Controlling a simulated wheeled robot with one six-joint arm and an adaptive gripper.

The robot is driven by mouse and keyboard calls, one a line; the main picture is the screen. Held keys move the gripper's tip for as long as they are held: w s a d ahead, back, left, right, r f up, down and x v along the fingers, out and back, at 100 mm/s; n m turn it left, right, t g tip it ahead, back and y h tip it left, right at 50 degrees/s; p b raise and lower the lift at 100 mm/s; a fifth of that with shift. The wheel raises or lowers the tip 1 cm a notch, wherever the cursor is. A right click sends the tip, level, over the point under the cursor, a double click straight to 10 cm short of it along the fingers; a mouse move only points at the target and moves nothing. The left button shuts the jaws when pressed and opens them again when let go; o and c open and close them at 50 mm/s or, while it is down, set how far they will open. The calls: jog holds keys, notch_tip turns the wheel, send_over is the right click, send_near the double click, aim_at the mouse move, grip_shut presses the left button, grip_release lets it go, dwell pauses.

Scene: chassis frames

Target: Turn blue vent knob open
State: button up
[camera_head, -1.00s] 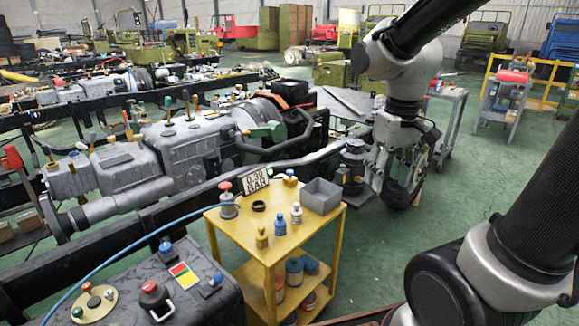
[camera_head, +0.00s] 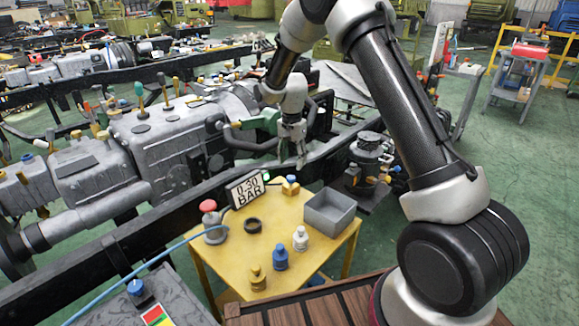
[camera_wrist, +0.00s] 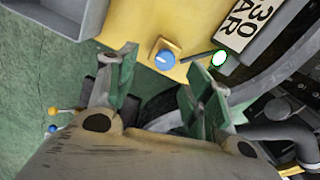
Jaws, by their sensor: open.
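The blue vent knob (camera_wrist: 162,58) sits on a small yellow base at the edge of the yellow table. In the head view the knob (camera_head: 291,178) is small, beside the "0.30 BAR" display (camera_head: 245,188). My gripper (camera_head: 292,160) points down above and slightly behind it, apart from it. In the wrist view my gripper (camera_wrist: 162,68) has its two green-padded fingers spread, with the knob showing between and beyond the tips. Nothing is between the fingers. The knob's exact turn angle is too small to tell.
The yellow table (camera_head: 215,262) also holds a grey bin (camera_head: 330,213), a red mushroom button (camera_head: 209,206), a black ring (camera_head: 253,225) and small bottles. A blue hose (camera_head: 130,261) runs to the table. A dark chassis rail (camera_head: 160,215) passes behind it.

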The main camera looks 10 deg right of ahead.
aim_at(291, 177)
jog(key=shift+w+r+m, duration=0.15)
jog(key=shift+w+m, duration=0.35)
jog(key=shift+w, duration=0.05)
jog(key=shift+a+m, duration=0.1)
jog(key=shift+m, duration=0.5)
notch_tip(291, 177, down, 8)
jog(key=shift+r, duration=0.1)
jog(key=c, duration=1.1)
jog(key=shift+o, duration=0.2)
